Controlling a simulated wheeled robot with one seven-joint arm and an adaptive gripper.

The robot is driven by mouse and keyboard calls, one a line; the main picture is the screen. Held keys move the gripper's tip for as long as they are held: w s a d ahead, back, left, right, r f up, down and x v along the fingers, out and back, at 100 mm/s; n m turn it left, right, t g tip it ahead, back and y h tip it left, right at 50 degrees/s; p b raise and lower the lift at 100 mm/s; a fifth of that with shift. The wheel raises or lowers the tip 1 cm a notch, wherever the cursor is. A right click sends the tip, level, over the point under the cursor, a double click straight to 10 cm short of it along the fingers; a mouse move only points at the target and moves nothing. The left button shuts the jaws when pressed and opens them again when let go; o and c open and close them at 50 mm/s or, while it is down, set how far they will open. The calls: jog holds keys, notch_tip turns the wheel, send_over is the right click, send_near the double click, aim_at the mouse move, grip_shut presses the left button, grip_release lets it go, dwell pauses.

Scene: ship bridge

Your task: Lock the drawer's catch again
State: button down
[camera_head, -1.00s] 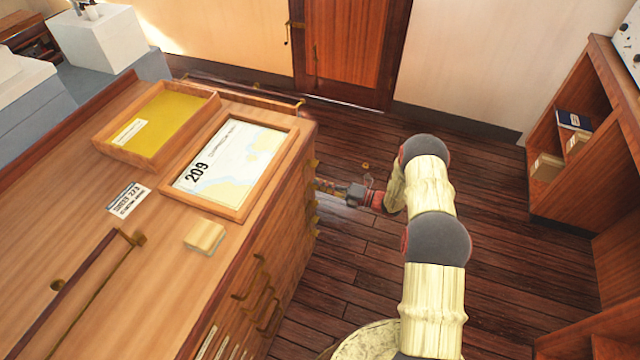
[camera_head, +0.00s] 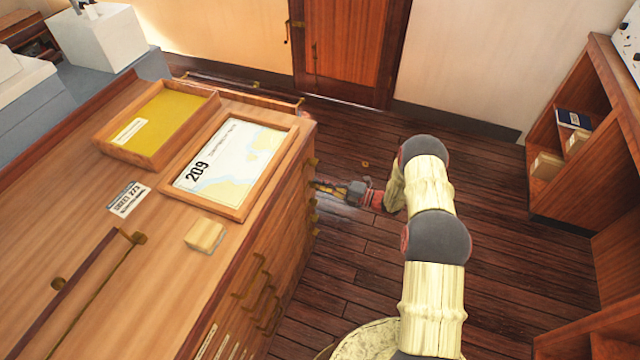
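The drawer chest (camera_head: 262,258) is a wooden chart cabinet with a stack of shallow drawers on its right face. Brass handles (camera_head: 262,293) show on the near part of that face. Several small brass catches (camera_head: 313,200) line its far right edge. My gripper (camera_head: 322,187) is low beside that edge, pointing left at the catches. Its fingertips are at or very near one catch; I cannot tell whether they touch. The fingers are too small and partly hidden to tell whether they are open or shut. No drawer visibly stands out.
On the cabinet top lie a framed chart (camera_head: 232,165) marked 209, a yellow-lined tray (camera_head: 160,125), a label card (camera_head: 129,198) and a small block (camera_head: 205,235). A shelf unit (camera_head: 575,160) stands right. The floor (camera_head: 350,260) between is clear.

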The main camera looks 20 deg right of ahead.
jog(key=c, duration=2.1)
grip_release()
jog(key=shift+o, duration=0.2)
jog(key=v, duration=1.2)
